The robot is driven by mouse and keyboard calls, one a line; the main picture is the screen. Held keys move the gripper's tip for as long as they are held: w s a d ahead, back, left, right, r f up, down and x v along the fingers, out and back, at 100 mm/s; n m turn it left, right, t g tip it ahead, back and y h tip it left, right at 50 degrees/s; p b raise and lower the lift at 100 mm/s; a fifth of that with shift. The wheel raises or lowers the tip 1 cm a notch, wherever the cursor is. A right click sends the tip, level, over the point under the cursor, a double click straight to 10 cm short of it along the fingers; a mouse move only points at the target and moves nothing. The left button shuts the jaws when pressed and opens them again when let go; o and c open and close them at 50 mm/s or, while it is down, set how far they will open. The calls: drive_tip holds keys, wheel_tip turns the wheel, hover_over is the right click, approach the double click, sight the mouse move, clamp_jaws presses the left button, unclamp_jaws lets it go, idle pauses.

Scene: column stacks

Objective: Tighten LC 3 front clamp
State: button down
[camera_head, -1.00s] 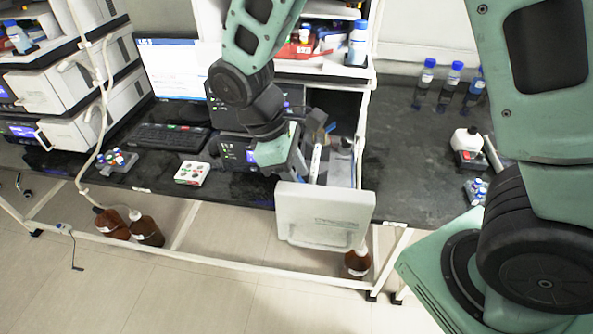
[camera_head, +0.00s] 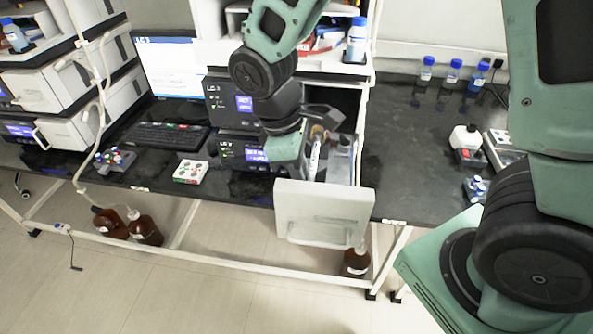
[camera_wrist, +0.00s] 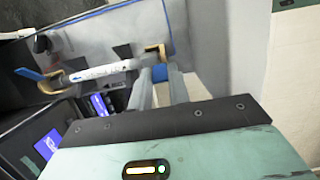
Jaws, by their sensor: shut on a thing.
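In the wrist view a slim white column (camera_wrist: 105,71) lies across a grey compartment, with a yellow-orange clamp at each end. The clamp at its right end (camera_wrist: 155,49), apparently the front one, is right at my fingertips. My gripper (camera_wrist: 160,74) is shut on this clamp, though the fingers partly hide the contact. The other clamp (camera_wrist: 49,87) is at the left end, near a blue tip. In the head view the column (camera_head: 315,158) shows inside the open compartment, beside my green hand. The black unit labelled LC 3 (camera_head: 213,92) stands left of it.
The pale open front panel (camera_head: 323,212) stands out past the bench edge. A second black unit (camera_head: 226,152) is under LC 3. Keyboard (camera_head: 158,137) and white button box (camera_head: 190,172) lie left. Blue-capped bottles (camera_head: 451,76) stand at right. Brown bottles are below the bench.

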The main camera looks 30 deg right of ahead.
drive_tip(key=shift+s+d+r+t+y+b, duration=0.15)
drive_tip(key=shift+s+d+t+y+b, duration=0.2)
drive_tip(key=shift+d+t+y, duration=0.55)
drive_tip(key=shift+s+t+y+b, duration=0.15)
drive_tip(key=shift+t+y+b, duration=0.15)
drive_tip(key=shift+y+b, duration=0.4)
drive_tip(key=b, duration=0.1)
drive_tip(key=t+y+b, duration=0.1)
drive_tip(key=b, duration=0.1)
drive_tip(key=shift+s+d+f, duration=0.25)
drive_tip(key=shift+d+f, duration=0.1)
drive_tip(key=y+b, duration=0.1)
drive_tip(key=b, duration=0.2)
drive_tip(key=shift+s+d+t, duration=0.15)
drive_tip(key=shift+d+t, duration=0.05)
drive_tip(key=shift+t, duration=0.1)
drive_tip(key=shift+r+b, duration=0.1)
drive_tip(key=shift+b, duration=0.3)
drive_tip(key=shift+s+d+r+y+b, duration=0.1)
drive_tip(key=shift+r+y+b, duration=0.05)
drive_tip(key=shift+y+b, duration=0.15)
drive_tip(key=c, duration=1.3)
unclamp_jaws()
